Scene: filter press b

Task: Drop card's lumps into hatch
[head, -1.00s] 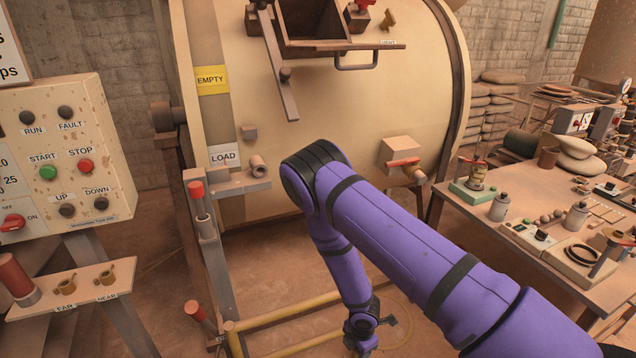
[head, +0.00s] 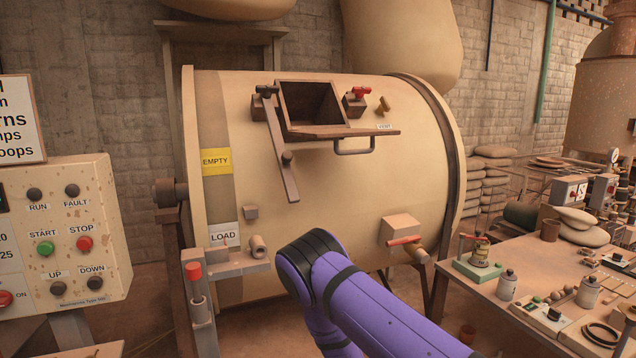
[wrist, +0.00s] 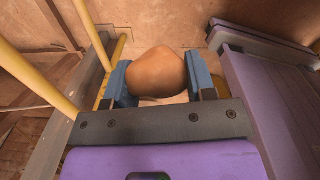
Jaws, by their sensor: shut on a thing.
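My gripper (wrist: 159,85) shows in the wrist view, shut on a rounded, orange-brown lump (wrist: 157,72) between its blue-grey fingers. In the head view my gripper and the lump are out of sight, below the picture. The hatch (head: 312,105) is a dark square opening near the top of the large cream drum (head: 345,185). Its lid (head: 350,133) hangs open on the front side, with a handle below it.
A control panel (head: 60,230) stands at the left. A work table (head: 560,280) with jars, small lumps and instruments stands at the right. A lever bar (head: 281,150) hangs beside the hatch. Yellow rails (wrist: 82,40) run close to my gripper in the wrist view.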

